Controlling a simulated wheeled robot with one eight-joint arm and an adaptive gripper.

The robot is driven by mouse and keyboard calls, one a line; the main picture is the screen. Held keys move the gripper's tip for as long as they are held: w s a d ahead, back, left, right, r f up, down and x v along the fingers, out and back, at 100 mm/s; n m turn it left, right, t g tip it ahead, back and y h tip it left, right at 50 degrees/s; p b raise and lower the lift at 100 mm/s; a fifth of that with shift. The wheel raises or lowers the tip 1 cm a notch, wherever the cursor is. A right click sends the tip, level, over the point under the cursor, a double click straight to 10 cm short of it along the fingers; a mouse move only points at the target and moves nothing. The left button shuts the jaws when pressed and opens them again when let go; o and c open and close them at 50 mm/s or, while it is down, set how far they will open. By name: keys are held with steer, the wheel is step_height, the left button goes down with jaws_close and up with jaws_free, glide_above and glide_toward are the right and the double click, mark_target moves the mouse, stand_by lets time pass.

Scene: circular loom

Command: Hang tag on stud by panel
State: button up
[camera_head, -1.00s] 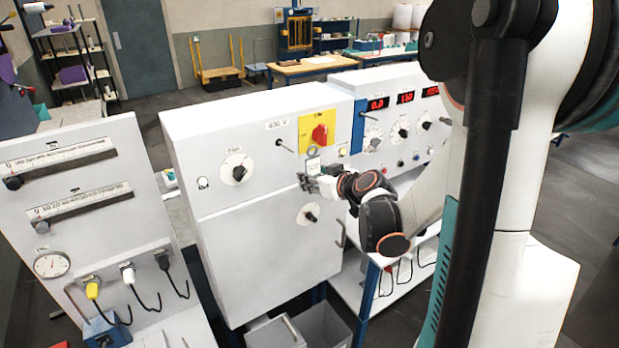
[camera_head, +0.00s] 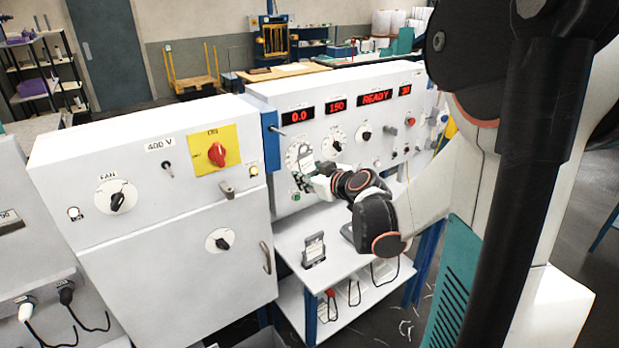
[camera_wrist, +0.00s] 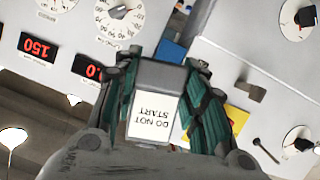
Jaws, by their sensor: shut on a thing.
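My gripper (camera_head: 310,181) is shut on a white tag (camera_wrist: 151,115) reading DO NOT START, upside down in the wrist view. A short stud (camera_head: 295,128) sticks out at the panel's left end, beside a blue strip (camera_head: 271,142). It is up and left of the tag and apart from it. Another peg-like part (camera_head: 168,167) is on the cabinet under the 400 V label.
The white cabinet (camera_head: 170,262) at left carries a red knob (camera_head: 217,154) on a yellow plate, a fan dial (camera_head: 116,198) and a handle (camera_head: 266,257). Below my gripper, a white shelf (camera_head: 340,272) holds a small card stand (camera_head: 314,250). Panel knobs protrude near my gripper.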

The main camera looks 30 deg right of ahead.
steer(key=shift+w+a, duration=0.2)
steer(key=shift+w, duration=0.45)
steer(key=w, duration=0.5)
steer(key=shift+w, duration=0.15)
steer(key=shift+r, duration=0.25)
steer(key=shift+w, duration=0.2)
stand_by(0.7)
steer(key=shift+w+a, duration=0.1)
steer(key=shift+w, duration=0.6)
steer(key=shift+w+f+b, duration=0.1)
steer(key=shift+w+b, duration=0.2)
steer(key=shift+w, duration=0.1)
steer(key=shift+s+f+b, duration=0.1)
steer(key=shift+f+b, duration=0.05)
steer(key=shift+b, duration=0.15)
stand_by(0.6)
